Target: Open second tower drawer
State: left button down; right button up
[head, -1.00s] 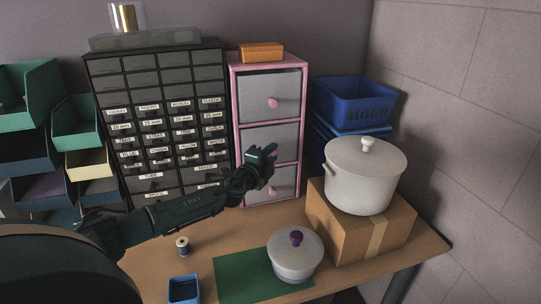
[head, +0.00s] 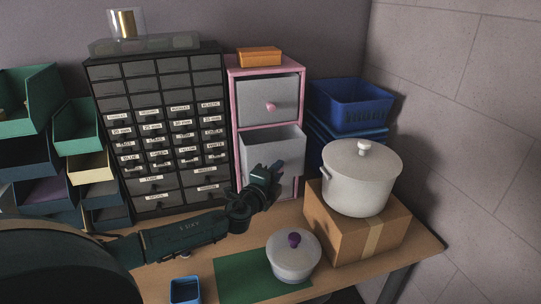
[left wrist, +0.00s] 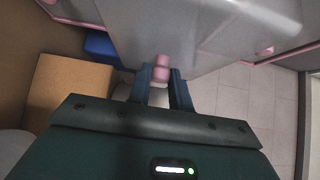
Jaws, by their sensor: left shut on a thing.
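The pink-framed tower (head: 233,120) stands on the table against the back wall, with grey drawers and pink knobs. Its top drawer (head: 259,98) is closed. Its second drawer (head: 270,150) is pulled partly out, and its open inside shows from above. My left gripper (head: 274,172) is in front of that drawer and covers its knob. In the left wrist view the gripper (left wrist: 161,82) is shut on the drawer's pink knob (left wrist: 161,62), with the drawer's grey front (left wrist: 200,35) just beyond. The bottom drawer is mostly hidden. My right gripper is out of view.
A black cabinet of small labelled drawers (head: 160,128) stands left of the tower. A white pot (head: 355,185) on a cardboard box (head: 340,225) and blue bins (head: 350,104) are at the right. A lidded white pot (head: 293,262) sits on a green mat (head: 235,278) in front.

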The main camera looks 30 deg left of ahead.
pick_arm(q)
jog(key=s+d, duration=0.3)
jog(key=shift+d, duration=0.25)
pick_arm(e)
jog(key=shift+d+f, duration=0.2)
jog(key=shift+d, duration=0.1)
pick_arm(q)
jog(key=c, duration=1.3)
grip_release()
jog(key=shift+w, duration=0.1)
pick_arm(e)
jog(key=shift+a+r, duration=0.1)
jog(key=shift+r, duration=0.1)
pick_arm(q)
jog(key=s+b, duration=0.1)
jog(key=s, duration=1.2)
jog(key=shift+d, duration=0.45)
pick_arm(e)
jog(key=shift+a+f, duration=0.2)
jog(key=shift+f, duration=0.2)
